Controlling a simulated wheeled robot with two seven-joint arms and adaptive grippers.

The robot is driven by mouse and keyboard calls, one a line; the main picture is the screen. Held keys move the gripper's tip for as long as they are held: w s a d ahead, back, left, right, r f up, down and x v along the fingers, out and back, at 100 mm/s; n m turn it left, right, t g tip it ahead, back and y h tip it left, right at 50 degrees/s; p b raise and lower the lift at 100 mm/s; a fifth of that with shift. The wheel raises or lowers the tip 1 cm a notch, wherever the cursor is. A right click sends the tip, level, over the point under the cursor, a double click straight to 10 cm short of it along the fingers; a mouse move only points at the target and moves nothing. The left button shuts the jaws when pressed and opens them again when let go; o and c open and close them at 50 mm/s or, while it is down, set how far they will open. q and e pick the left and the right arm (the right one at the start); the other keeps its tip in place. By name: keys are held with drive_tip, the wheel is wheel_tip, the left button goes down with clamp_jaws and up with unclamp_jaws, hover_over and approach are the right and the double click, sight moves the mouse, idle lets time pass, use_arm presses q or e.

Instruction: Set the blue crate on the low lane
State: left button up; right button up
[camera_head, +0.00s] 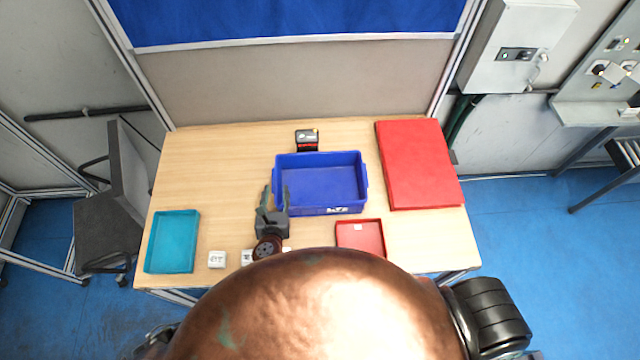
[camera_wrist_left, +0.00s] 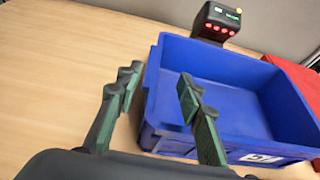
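The blue crate (camera_head: 325,211) stands empty and upright in the middle of the wooden table; its wall with a white label also shows in the left wrist view (camera_wrist_left: 215,150). My left gripper (camera_head: 276,189) is at the crate's left end. In the left wrist view my left gripper (camera_wrist_left: 158,80) has its fingers apart, one outside the crate's left wall and one over its inside. I cannot tell whether either finger touches the wall. A flat red slab (camera_head: 418,165) lies right of the crate; nothing is marked as the low lane. My right gripper is not in view.
A black scanner-like device (camera_head: 306,140) stands behind the crate. A teal tray (camera_head: 172,242) is at the table's left, with small white boxes (camera_head: 217,259) near the front edge. A small red tray (camera_head: 361,239) is in front of the crate. The table's back left is clear.

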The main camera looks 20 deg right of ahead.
sight(275, 182)
use_arm(q)
drive_tip(key=shift+f, duration=0.3)
drive_tip(key=shift+w+f, duration=0.2)
drive_tip(key=shift+w, duration=0.2)
drive_tip(key=x, duration=0.6)
drive_tip(key=shift+w+a+f+p, duration=0.15)
drive_tip(key=shift+w+a+p, duration=0.15)
drive_tip(key=shift+w, duration=0.05)
drive_tip(key=shift+c, duration=0.4)
clamp_jaws()
